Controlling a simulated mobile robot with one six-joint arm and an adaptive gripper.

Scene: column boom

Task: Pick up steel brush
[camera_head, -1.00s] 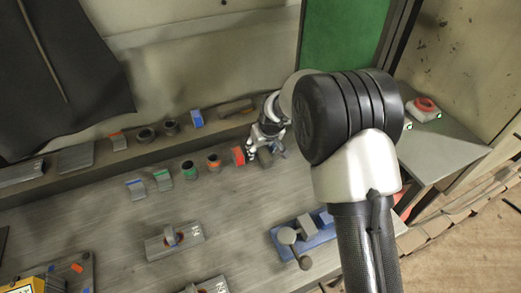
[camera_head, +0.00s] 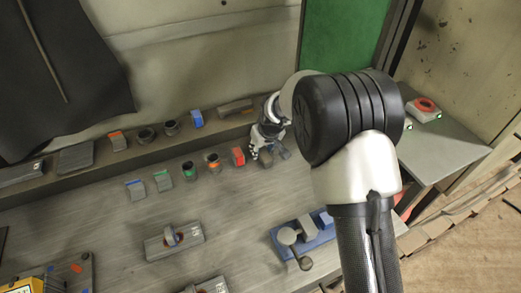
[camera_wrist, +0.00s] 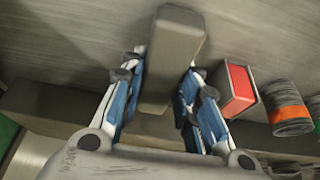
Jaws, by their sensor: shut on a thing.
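In the wrist view, a long, plain grey-brown block-like piece (camera_wrist: 172,60) sits between the blue-padded fingers of my gripper (camera_wrist: 163,85). I take it to be the steel brush, but no bristles show. The fingers are shut on its sides, and its far end sticks out beyond them. In the head view, my gripper (camera_head: 267,146) is low over the bench at the right end of the row of small parts. The held piece (camera_head: 267,158) is small and partly hidden there, and I cannot tell whether it touches the bench.
A red-faced block (camera_head: 238,156) stands just beside my gripper, with an orange-banded cylinder (camera_head: 213,163) past it. A back ledge (camera_head: 100,160) carries several parts. A blue fixture (camera_head: 310,238) stands nearer. A side shelf (camera_head: 445,150) lies right.

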